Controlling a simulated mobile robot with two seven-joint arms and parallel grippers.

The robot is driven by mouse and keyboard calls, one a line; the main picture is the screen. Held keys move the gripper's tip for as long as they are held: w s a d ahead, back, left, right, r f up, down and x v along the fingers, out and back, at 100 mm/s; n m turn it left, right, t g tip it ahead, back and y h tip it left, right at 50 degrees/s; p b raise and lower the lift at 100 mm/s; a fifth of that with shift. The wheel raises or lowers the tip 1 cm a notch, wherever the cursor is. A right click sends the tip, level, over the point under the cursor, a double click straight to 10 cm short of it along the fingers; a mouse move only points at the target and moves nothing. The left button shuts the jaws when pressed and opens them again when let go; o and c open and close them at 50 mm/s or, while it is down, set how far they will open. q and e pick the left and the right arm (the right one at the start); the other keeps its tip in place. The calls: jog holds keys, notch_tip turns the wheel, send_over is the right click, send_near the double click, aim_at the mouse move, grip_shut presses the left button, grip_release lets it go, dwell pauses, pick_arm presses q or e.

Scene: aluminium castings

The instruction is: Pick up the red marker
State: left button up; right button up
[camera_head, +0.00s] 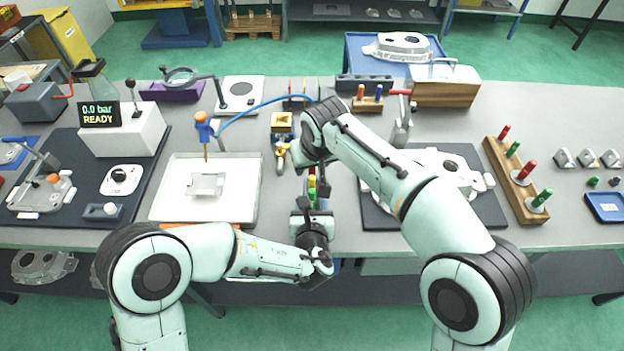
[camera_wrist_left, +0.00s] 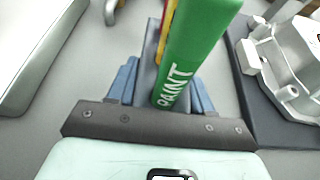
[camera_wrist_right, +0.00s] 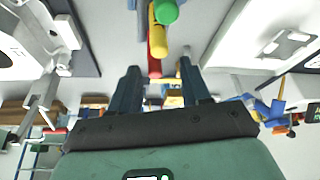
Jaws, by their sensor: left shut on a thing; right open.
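The red marker (camera_wrist_right: 155,50) shows in the right wrist view beside the yellow marker (camera_wrist_right: 160,22) and the green marker (camera_wrist_right: 166,11). My right gripper (camera_wrist_right: 158,72) is open, and the near part of the red marker appears between its fingertips; I cannot tell whether they touch. In the head view the red marker (camera_head: 312,171) is small, and my left gripper (camera_head: 311,203) and right gripper (camera_head: 307,160) are close together around the markers.
A white tray (camera_head: 160,205) lies left of the markers. A dark mat (camera_head: 375,214) with a casting is at the right. A wooden rack (camera_head: 512,182) with colored plugs stands farther right. A brass valve (camera_head: 281,150) is just left of my right gripper.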

aim_at(311, 170)
jog(key=x, duration=0.5)
jog(key=shift+w+d+f, duration=0.1)
jog(key=shift+d, duration=0.15)
grip_shut()
